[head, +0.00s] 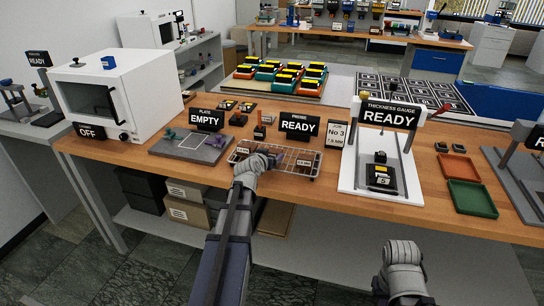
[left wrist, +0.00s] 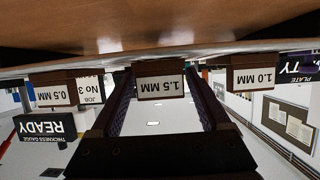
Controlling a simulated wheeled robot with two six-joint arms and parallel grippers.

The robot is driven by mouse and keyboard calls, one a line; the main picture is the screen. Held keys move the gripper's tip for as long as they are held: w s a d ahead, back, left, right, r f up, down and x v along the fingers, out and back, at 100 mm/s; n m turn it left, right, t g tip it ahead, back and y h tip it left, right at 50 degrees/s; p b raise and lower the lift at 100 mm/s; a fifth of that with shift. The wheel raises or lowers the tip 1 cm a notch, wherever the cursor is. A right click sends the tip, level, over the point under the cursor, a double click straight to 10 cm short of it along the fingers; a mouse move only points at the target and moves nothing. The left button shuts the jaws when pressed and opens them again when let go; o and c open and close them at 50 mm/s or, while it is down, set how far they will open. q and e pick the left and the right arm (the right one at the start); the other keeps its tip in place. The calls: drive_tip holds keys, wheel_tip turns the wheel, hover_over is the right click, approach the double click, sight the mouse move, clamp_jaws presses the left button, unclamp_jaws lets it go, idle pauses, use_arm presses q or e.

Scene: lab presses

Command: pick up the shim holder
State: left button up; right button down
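Brown blocks with white size labels, which look like the shim holders, sit in a row at the wire rack (head: 262,172) on the bench. In the left wrist view the 1.5 MM holder (left wrist: 160,87) is in the middle, with the 0.5 MM holder (left wrist: 53,90) and the 1.0 MM holder (left wrist: 253,77) on either side. My left gripper (head: 274,158) is over the rack and hides the middle holder in the head view. Its fingers (left wrist: 160,100) are apart, one on each side of the 1.5 MM holder. My right arm (head: 402,270) shows low; its fingers cannot be made out.
A grey plate (head: 190,147) is left of the rack, and the thickness gauge (head: 381,178) is right of it. A white oven (head: 118,95) stands far left. The READY sign (head: 300,125) is behind the rack. A green tray (head: 471,198) is at the right.

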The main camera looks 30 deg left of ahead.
use_arm(q)
drive_tip(key=c, duration=1)
wheel_tip(320, 180, up, 10)
drive_tip(key=p, duration=1)
